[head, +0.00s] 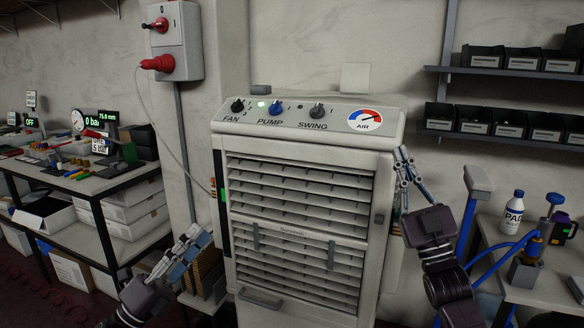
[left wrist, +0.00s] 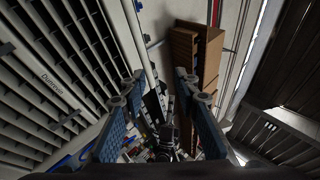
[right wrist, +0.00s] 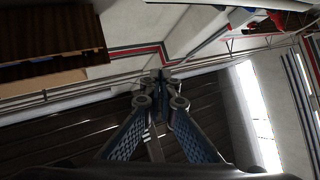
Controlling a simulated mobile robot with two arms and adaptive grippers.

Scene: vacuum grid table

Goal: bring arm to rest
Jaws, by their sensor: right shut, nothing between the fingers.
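My left gripper (head: 190,243) is at the lower left of the head view, in front of and left of the white air cooler (head: 300,140). In the left wrist view (left wrist: 160,85) its fingers stand apart with nothing between them. My right gripper (head: 403,158) points up beside the cooler's right edge. In the right wrist view (right wrist: 162,80) its fingertips meet and hold nothing. In the head view, whether it touches the cooler's side cannot be told.
The cooler has a FAN knob (head: 237,105), a blue PUMP knob (head: 275,107), a SWING knob (head: 317,111) and a lit green lamp. A cable runs from a red plug (head: 158,63) down behind it. A cluttered bench (head: 95,185) stands left; a table with a bottle (head: 514,208) stands right.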

